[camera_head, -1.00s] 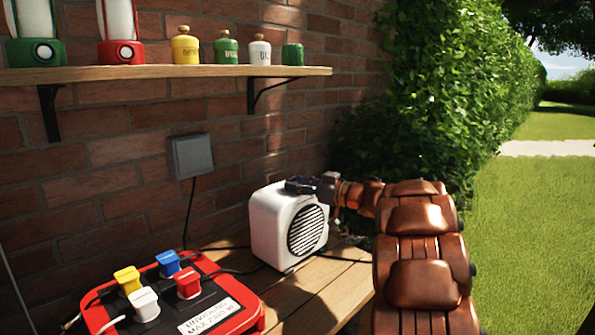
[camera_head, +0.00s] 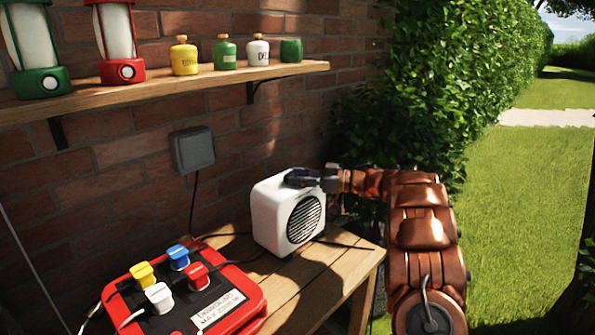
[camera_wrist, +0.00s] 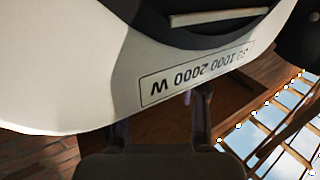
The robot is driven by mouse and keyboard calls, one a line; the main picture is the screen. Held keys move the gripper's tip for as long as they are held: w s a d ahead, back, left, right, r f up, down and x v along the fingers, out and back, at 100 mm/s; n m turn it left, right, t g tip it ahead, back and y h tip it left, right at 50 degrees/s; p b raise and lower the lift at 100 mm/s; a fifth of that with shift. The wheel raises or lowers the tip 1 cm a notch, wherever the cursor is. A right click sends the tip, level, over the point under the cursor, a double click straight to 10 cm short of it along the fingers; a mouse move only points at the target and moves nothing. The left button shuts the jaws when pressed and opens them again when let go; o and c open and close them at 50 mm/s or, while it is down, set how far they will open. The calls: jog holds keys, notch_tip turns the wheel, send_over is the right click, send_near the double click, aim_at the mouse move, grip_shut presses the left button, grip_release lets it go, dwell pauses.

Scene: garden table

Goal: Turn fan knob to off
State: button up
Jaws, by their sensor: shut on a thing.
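The white fan heater (camera_head: 277,212) stands on the wooden table, its round dark grille facing forward and right. My gripper (camera_head: 303,178) is at the top of the fan, reaching in from the right, and is shut. The wrist view shows the white fan casing (camera_wrist: 75,65) close up, with a printed label (camera_wrist: 195,75) reading upside down "1000 2000 W". A dark curved part with a pale bar (camera_wrist: 220,16) lies above the label. My dark fingers cover the knob in the head view, so its setting cannot be read.
A red power strip (camera_head: 240,310) with several coloured plugs sits at the front left. A grey wall box (camera_head: 192,150) has a cable running down. A shelf (camera_head: 200,82) with lanterns and small canisters is above.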

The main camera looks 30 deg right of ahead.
jog(key=shift+f+g, duration=0.15)
jog(key=shift+g, duration=0.15)
dwell(0.4)
jog(key=o, duration=1.1)
jog(key=v, duration=1.2)
jog(key=shift+w, duration=0.1)
